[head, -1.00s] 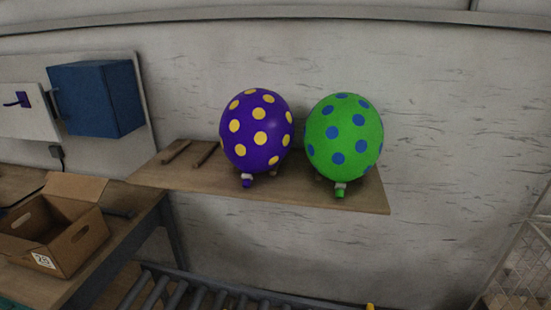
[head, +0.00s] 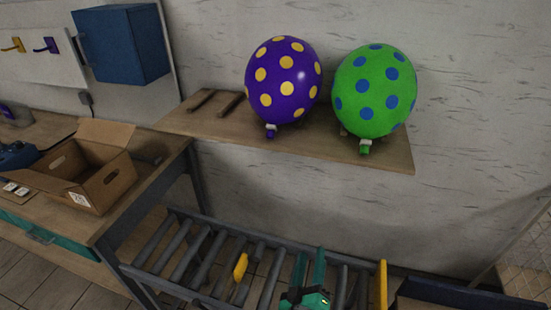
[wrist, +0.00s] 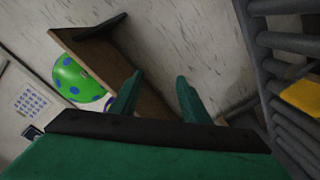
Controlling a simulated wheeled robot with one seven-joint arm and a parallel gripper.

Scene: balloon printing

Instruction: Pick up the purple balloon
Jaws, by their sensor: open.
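The purple balloon (head: 284,80) with yellow dots sits on a wooden wall shelf (head: 225,125), its tied neck and white clip hanging at the front edge. To its right on the same shelf is the green balloon (head: 375,92) with blue dots. My gripper (head: 310,268) is low at the bottom of the head view, over the roller conveyor, well below the shelf and apart from both balloons. In the wrist view its two green fingers (wrist: 158,95) are spread and empty. There the green balloon (wrist: 75,82) shows at left, and only a sliver of purple (wrist: 108,104) shows behind a finger.
A roller conveyor (head: 190,245) with yellow parts runs below the shelf. At left a workbench (head: 150,180) holds an open cardboard box (head: 105,180). A blue wall cabinet (head: 122,45) hangs above. The space between shelf and conveyor looks clear.

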